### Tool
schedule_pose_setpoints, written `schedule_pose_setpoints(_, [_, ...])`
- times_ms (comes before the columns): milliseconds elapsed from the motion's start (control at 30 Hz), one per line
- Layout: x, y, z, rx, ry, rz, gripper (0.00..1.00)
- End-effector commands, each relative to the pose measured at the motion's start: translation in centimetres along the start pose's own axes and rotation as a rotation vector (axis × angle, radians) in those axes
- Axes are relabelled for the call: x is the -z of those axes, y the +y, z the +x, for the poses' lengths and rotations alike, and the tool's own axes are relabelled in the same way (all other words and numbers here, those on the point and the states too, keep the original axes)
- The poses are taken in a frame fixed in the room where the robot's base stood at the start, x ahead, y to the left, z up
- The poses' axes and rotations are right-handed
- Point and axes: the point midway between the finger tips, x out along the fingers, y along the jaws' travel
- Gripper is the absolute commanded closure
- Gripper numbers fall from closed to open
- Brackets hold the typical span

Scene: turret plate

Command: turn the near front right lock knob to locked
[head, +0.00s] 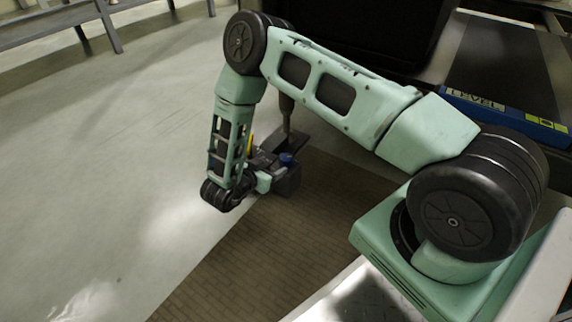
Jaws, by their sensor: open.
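My gripper (283,172) is at the end of my arm, low in the middle left of the head view. It points right from the wrist, close to a grey post (287,108). Its jaws are open, but the fingertips are small and dark, and I cannot make out anything between them. I cannot pick out the near front right lock knob or its turret plate. They may be hidden behind my arm or out of view, so I cannot tell how far my gripper is from the knob.
A blue panel marked LEVEL (500,108) edges a dark surface at the right. A large dark block (350,30) stands at the back. A brown patterned mat (265,255) lies on the floor. Grey benches (70,20) stand at the far left. The pale floor (110,170) is clear.

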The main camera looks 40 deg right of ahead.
Motion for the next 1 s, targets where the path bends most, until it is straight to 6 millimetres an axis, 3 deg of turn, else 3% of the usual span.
schedule_pose_setpoints(33, [-0.5,0.1,1.4,-0.004,0.0,0.001,0.39])
schedule_pose_setpoints(200, [-0.5,0.1,5.0,-0.003,0.001,0.003,0.39])
schedule_pose_setpoints(400, [-0.3,0.0,8.0,-0.001,0.0,0.002,0.39])
schedule_pose_setpoints(600, [-0.1,0.0,9.3,0.001,-0.001,0.0,0.39])
schedule_pose_setpoints(900, [0.0,0.0,9.4,0.001,0.0,0.0,0.39])
schedule_pose_setpoints(1000, [0.0,0.0,9.4,0.001,-0.001,0.0,0.64])
